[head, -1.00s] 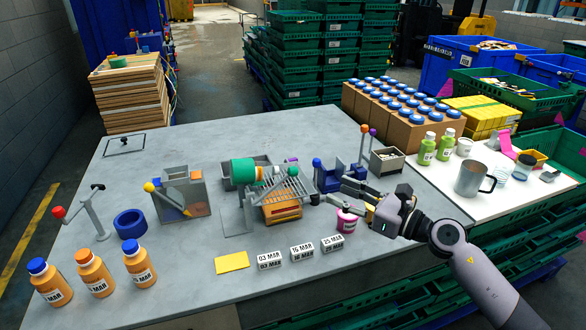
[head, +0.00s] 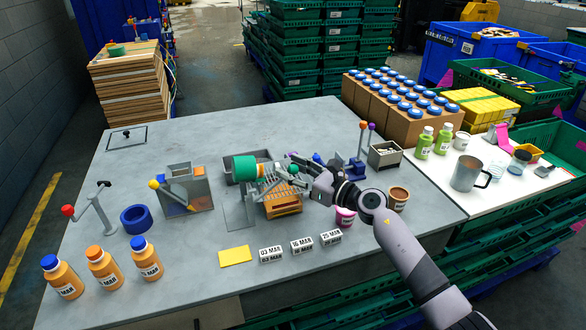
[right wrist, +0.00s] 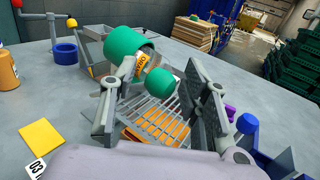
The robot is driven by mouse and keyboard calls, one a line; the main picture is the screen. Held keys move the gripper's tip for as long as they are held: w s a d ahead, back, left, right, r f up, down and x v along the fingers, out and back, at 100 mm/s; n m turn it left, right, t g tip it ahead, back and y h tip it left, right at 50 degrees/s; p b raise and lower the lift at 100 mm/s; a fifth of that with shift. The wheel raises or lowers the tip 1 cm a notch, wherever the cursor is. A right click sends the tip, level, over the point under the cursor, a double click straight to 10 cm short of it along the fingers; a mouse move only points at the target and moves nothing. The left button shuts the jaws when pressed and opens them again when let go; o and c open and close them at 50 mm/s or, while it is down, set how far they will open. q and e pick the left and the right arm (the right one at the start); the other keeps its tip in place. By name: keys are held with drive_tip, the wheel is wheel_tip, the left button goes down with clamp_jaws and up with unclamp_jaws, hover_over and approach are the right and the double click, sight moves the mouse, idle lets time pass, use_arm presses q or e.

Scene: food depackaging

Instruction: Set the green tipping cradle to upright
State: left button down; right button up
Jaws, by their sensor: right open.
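The green cradle (head: 244,168) lies tipped on its side over a metal grate (head: 284,184). In the right wrist view the cradle (right wrist: 126,46) holds an orange bottle (right wrist: 149,64), its neck end slanting down over the grate. A green ball knob (right wrist: 163,83) stands in front of the bottle, between the fingers of my right gripper (right wrist: 160,92). The fingers are apart and do not visibly touch the knob. In the head view my right gripper (head: 296,178) is over the right part of the grate, and its fingertips are hard to make out. My left gripper is out of view.
A wooden or orange tray (head: 283,206) sits under the grate. A blue fixture (head: 350,168) stands to the right, with a pink tub (head: 345,216) in front. Date blocks (head: 301,246) and a yellow card (head: 234,254) lie nearer.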

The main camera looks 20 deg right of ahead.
drive_tip(key=shift+c, duration=0.4)
clamp_jaws()
idle(0.4)
